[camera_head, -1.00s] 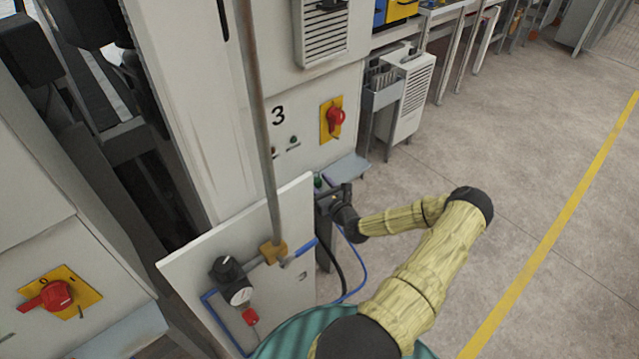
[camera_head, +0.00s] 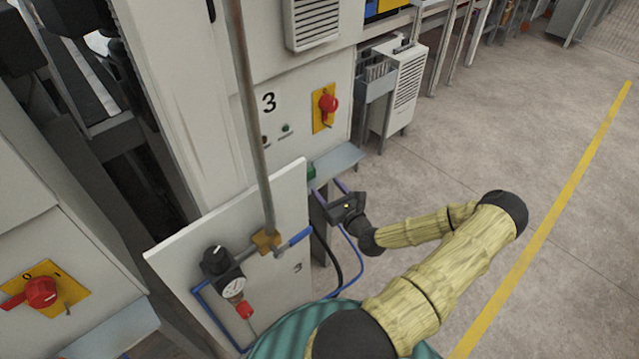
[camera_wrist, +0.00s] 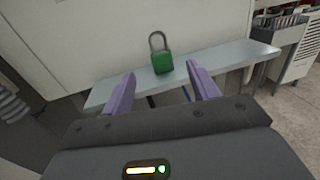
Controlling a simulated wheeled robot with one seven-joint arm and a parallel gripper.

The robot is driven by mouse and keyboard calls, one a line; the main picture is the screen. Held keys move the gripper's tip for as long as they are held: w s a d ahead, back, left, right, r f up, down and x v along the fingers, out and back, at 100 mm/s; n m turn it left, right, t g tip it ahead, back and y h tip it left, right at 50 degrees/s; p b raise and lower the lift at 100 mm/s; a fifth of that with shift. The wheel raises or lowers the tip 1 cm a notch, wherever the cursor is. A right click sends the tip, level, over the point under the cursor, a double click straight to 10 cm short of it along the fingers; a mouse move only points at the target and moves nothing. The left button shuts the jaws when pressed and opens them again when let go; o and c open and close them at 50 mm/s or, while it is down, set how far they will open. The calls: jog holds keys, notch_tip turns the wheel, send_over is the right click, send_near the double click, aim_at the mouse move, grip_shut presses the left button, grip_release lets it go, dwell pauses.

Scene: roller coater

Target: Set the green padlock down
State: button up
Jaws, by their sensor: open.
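The green padlock (camera_wrist: 162,63) stands upright on a narrow grey shelf (camera_wrist: 215,66) in the wrist view, its grey shackle on top, close to the cabinet wall. My gripper (camera_wrist: 160,90) is open and empty. Its two purple fingers are apart, with the padlock beyond and between their tips, not touching them. In the head view, my gripper (camera_head: 327,190) is just in front of the shelf (camera_head: 338,160). The padlock (camera_head: 311,171) shows there only as a small green patch, partly hidden by the white panel's edge.
A white panel (camera_head: 180,258) with a gauge, blue hose and vertical pipe stands left of my gripper. A red rotary switch (camera_head: 328,104) is on the cabinet above the shelf. A grey bin (camera_head: 376,84) is right of it. The floor at right is clear.

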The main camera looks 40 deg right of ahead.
jog(key=shift+s+a+b, duration=0.2)
jog(key=shift+s+b, duration=0.15)
jog(key=shift+s, duration=1.4)
dwell(1.2)
